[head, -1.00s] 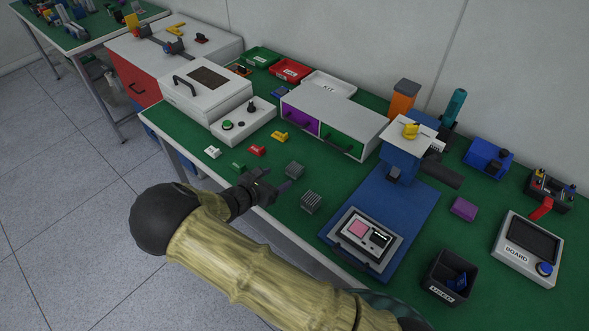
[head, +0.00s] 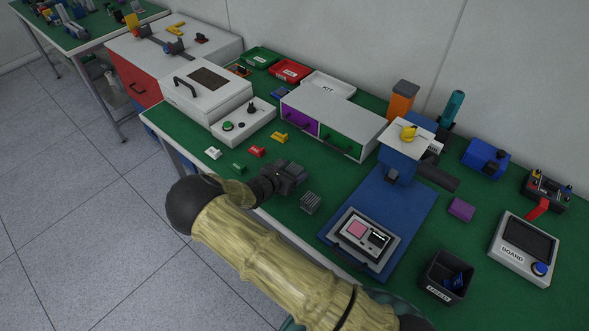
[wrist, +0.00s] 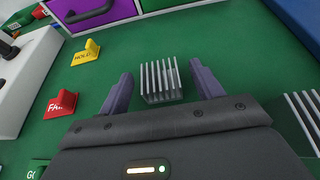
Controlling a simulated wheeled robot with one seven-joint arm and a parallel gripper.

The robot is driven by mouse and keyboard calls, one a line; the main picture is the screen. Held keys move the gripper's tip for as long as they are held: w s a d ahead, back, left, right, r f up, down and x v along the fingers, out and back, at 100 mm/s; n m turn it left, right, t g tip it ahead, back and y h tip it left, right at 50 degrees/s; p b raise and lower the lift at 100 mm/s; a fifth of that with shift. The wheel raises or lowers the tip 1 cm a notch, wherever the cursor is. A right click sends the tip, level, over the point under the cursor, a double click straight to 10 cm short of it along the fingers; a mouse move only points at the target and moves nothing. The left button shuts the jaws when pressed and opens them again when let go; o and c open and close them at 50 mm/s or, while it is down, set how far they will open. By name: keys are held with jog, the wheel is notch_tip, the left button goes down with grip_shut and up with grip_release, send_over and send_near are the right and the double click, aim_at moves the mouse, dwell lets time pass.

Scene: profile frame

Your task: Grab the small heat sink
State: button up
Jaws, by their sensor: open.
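A small grey finned heat sink (wrist: 160,82) stands on the green mat between the two fingers of my gripper (wrist: 160,74) in the wrist view. The fingers are spread, one on each side, with a gap to the heat sink on both sides. In the head view my gripper (head: 292,172) is low over the mat and hides this heat sink. A second finned heat sink (head: 310,203) stands to the right of the gripper, near the table's front edge. It also shows at the right edge of the wrist view (wrist: 302,112), partly cut off.
Yellow (head: 280,137), red (head: 257,151), green (head: 238,168) and white (head: 213,153) markers stand left of the gripper. A drawer unit (head: 335,115) is behind. A blue plate (head: 375,225) with a fixture lies to the right.

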aim_at(293, 169)
jog(key=shift+w+d+f, duration=0.2)
jog(key=shift+w, duration=0.15)
jog(key=c, duration=1.1)
jog(key=shift+r, duration=0.1)
notch_tip(293, 169, up, 10)
jog(key=shift+f+b, duration=0.1)
jog(key=shift+b, duration=0.45)
